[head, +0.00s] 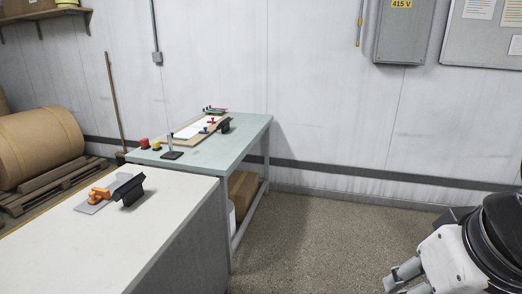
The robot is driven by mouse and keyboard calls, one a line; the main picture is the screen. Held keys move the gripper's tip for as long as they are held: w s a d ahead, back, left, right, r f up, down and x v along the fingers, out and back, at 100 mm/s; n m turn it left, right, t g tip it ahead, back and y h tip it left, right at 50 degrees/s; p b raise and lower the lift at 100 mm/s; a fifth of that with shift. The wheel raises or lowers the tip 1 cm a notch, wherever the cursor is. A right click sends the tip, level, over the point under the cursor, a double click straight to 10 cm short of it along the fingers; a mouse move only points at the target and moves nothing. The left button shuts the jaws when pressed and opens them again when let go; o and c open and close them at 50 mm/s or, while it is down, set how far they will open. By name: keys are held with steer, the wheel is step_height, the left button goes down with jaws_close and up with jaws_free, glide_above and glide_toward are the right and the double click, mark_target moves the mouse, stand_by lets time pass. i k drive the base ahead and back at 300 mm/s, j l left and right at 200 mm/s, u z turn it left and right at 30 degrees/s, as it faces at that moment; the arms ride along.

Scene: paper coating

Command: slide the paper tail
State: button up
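A white paper sheet (190,130) lies on a brown board (177,139) on the far grey-green table. At this size I cannot tell which part of it is the tail. Small red (211,122) and blue (204,130) pieces sit on or beside the sheet, with a black piece (224,125) at the board's right edge. My gripper (398,283) appears to show as grey finger-like parts at the bottom right, cut by the frame edge. It is over the floor, well away from the paper. Its opening is not clear.
The far table (232,143) also holds red and yellow knobs (144,143) and a black stand (172,154). The floor (310,235) right of the tables is clear.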

mark_target(187, 133)
steer(key=i+z, duration=0.25)
steer(key=i, duration=0.7)
steer(key=i+z, duration=0.25)
steer(key=i, duration=0.75)
steer(key=i+l+u, duration=0.15)
steer(key=i, duration=1.6)
steer(key=i+u, duration=0.45)
steer(key=i+l+u, duration=0.1)
steer(key=i+u, duration=0.4)
steer(key=i+l+u, duration=0.25)
steer(key=u, duration=0.2)
steer(key=i+l+u, duration=0.45)
steer(key=k, duration=0.1)
